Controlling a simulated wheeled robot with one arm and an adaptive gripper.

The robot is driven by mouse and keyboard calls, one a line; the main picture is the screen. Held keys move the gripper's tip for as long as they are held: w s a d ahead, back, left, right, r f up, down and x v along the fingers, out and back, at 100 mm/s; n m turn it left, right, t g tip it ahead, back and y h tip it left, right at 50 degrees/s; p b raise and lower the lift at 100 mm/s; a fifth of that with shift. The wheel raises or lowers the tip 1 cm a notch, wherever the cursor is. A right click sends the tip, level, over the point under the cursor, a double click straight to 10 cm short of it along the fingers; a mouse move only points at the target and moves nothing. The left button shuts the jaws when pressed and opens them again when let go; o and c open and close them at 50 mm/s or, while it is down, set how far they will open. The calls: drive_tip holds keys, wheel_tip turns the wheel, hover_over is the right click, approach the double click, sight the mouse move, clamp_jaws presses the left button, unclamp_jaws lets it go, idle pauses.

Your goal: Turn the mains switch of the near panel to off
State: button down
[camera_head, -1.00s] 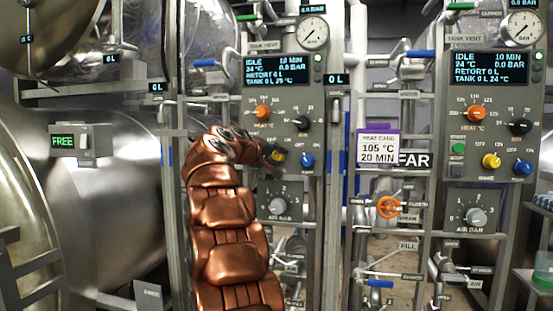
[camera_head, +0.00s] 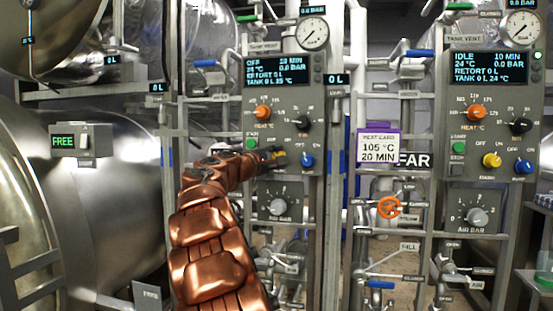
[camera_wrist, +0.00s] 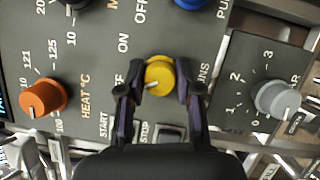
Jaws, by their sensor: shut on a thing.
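The left panel's yellow mains knob (camera_head: 279,157) sits below its display (camera_head: 278,70), which reads OFF, 10 MIN. In the wrist view the yellow knob (camera_wrist: 159,74) is between the two dark fingers of my gripper (camera_wrist: 159,90). My gripper is shut on the knob, with a finger on each side. The ON label (camera_wrist: 124,43) shows clear; the OFF label (camera_wrist: 119,84) is partly covered by a finger. In the head view my gripper (camera_head: 266,159) reaches the knob from the left, and my copper arm hides part of the panel edge.
An orange heat knob (camera_wrist: 43,96), a blue knob (camera_head: 307,160) and a grey air knob (camera_wrist: 275,99) are close by. START and STOP buttons lie just under the fingers. A similar right panel (camera_head: 489,130) reads IDLE.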

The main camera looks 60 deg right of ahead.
drive_tip(key=shift+f+n, duration=0.1)
drive_tip(key=shift+n, duration=0.3)
drive_tip(key=c, duration=0.8)
unclamp_jaws()
drive_tip(key=shift+a, duration=0.1)
drive_tip(key=a, duration=0.8)
drive_tip(key=a+f, duration=0.1)
drive_tip(key=a, duration=0.2)
drive_tip(key=shift+w+a, duration=0.1)
drive_tip(key=shift+a, duration=0.3)
